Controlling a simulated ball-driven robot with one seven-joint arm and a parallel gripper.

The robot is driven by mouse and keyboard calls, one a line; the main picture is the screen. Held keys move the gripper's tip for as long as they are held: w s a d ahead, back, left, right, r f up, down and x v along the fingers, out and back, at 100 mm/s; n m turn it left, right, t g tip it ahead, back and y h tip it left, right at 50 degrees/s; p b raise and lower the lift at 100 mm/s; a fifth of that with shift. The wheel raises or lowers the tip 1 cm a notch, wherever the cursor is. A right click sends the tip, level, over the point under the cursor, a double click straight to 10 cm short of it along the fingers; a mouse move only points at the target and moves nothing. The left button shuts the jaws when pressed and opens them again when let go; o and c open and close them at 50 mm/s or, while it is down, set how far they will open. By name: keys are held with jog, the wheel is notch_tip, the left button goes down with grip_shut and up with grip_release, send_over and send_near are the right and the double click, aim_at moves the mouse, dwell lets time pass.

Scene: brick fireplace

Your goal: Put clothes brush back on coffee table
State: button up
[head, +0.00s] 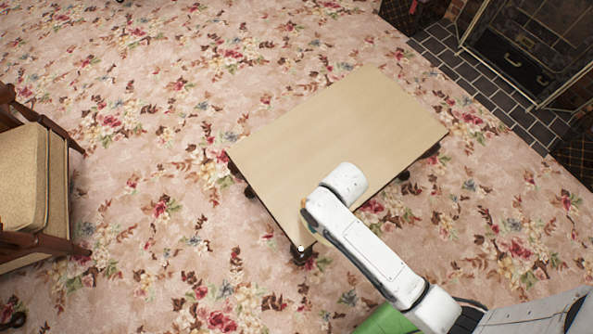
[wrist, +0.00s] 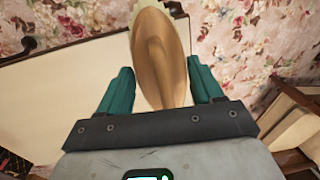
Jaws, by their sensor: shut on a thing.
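The clothes brush (wrist: 160,55) is a smooth, light-brown wooden oval in the wrist view. My gripper (wrist: 161,78) has its two teal fingers on either side of the brush and is shut on it. The coffee table (head: 345,125) has a bare, pale wooden top in the head view. My white arm reaches over its near edge there, and hides the gripper and most or all of the brush. The pale table top also shows behind the brush in the wrist view (wrist: 60,95). I cannot tell the brush's height relative to the top.
A wooden armchair (head: 25,190) with a tan cushion stands at the left. A fireplace (head: 515,60) with a dark tiled hearth (head: 470,75) is at the upper right. Floral carpet surrounds the table, with open floor to its left and behind it.

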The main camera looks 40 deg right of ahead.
jog(key=s+r, duration=0.1)
jog(key=s+r+p, duration=0.1)
jog(key=s, duration=0.1)
jog(key=shift+d+r, duration=0.2)
jog(key=shift+d, duration=0.15)
jog(key=w+f, duration=0.1)
jog(key=w, duration=0.1)
jog(key=w+f, duration=0.1)
jog(key=w, duration=0.2)
jog(key=w+f, duration=0.1)
jog(key=w, duration=0.1)
jog(key=shift+w+a+f, duration=0.2)
jog(key=shift+w+f, duration=0.1)
jog(key=shift+w+a+f+b, duration=0.1)
jog(key=shift+w+f+b, duration=0.3)
jog(key=shift+w+f, duration=0.9)
jog(key=shift+w+d+f+b, duration=0.1)
jog(key=shift+w+f+b, duration=0.45)
jog(key=shift+f, duration=1.3)
jog(key=shift+w+a+f+b, duration=0.1)
jog(key=shift+w+f+b, duration=0.15)
jog(key=shift+w+f, duration=1.15)
jog(key=shift+s+f, duration=0.25)
jog(key=o, duration=1.1)
